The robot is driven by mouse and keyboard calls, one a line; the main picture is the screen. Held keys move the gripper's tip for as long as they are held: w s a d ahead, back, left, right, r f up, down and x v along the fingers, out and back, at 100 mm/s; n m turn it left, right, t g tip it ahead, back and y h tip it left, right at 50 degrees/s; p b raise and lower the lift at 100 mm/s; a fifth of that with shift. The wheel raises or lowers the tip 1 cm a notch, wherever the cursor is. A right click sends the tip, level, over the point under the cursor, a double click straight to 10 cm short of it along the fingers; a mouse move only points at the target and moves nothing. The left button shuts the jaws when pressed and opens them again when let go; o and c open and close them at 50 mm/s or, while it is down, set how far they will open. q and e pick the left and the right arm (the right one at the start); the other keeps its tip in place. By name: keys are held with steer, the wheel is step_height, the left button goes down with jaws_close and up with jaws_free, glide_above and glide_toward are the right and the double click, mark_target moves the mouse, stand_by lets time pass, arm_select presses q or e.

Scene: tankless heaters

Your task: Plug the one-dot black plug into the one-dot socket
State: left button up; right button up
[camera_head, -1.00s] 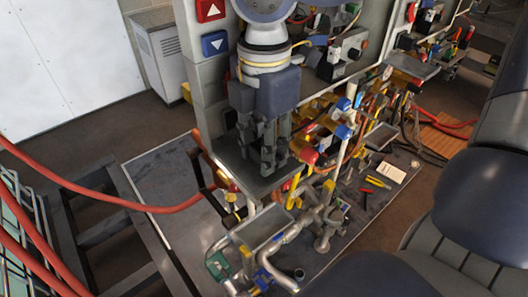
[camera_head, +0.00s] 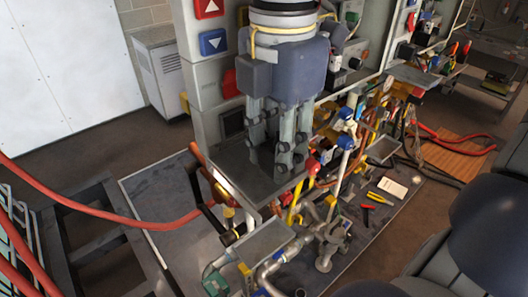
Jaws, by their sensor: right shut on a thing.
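My right gripper (camera_head: 277,160) hangs down from the top of the view, over a dark metal shelf (camera_head: 236,165) fixed to the grey column. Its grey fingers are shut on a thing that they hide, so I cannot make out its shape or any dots. Whether the fingertips or the held thing touch the shelf is unclear. No one-dot black plug or one-dot socket can be picked out. A dark square panel (camera_head: 232,122) on the column sits just left of the fingers; its details are too small to read. My left gripper is not in view.
Pipes and valves (camera_head: 328,245) crowd below and right of the shelf. A lower tray (camera_head: 262,240) stands in front. A red hose (camera_head: 130,221) crosses at left. Pliers (camera_head: 377,198) and a paper pad (camera_head: 393,187) lie on the floor mat at right.

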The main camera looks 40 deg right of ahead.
steer(key=s+a+r+b, duration=0.1)
steer(key=s+b, duration=0.2)
steer(key=s, duration=0.9)
steer(key=shift+s+b, duration=0.15)
steer(key=shift+b, duration=0.15)
steer(key=shift+a, duration=0.1)
